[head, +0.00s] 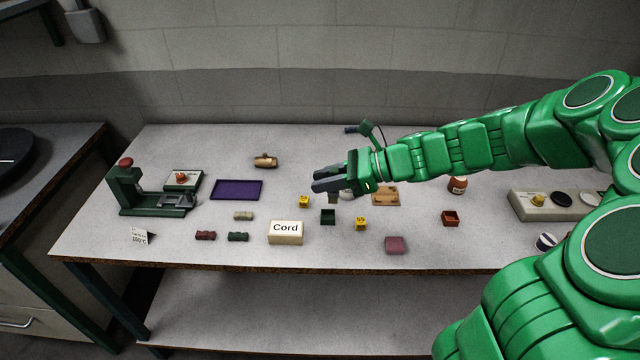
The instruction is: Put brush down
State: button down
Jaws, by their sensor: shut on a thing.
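My gripper (319,182) is above the middle of the table, pointing left. It is shut on the brush (333,198), of which only a small greyish part shows below the fingers. The rest of the brush is hidden by the gripper. The held part appears to be above the tabletop, over a small dark green open box (328,216); the exact height cannot be told. The grey table (190,245) is below.
A cream Cord box (286,232) and yellow cubes (304,201) (361,224) are near the gripper. A wooden board (385,196) lies to its right. A purple tray (236,190) and a green press (150,198) stand left. Free tabletop lies between tray and gripper.

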jog(key=w+a+f+m+t+h, duration=0.1)
jog(key=w+a+f+m+t, duration=0.15)
jog(key=w, duration=0.85)
jog(key=w+a+f+m+t, duration=0.15)
jog(key=w+a, duration=0.25)
jog(key=w, duration=0.6)
jog(key=shift+w+a+f, duration=0.6)
jog(key=shift+w+f, duration=1.25)
jog(key=shift+w, duration=0.35)
jog(key=shift+w+a+f, duration=0.6)
jog(key=shift+w+f, duration=1.2)
jog(key=shift+w, duration=0.4)
jog(key=shift+w+a+f, duration=0.6)
jog(key=shift+w+f, duration=1.25)
jog(key=shift+w, duration=0.35)
jog(key=shift+f, duration=1.3)
jog(key=shift+f, duration=0.1)
jog(key=c, duration=0.9)
grip_release()
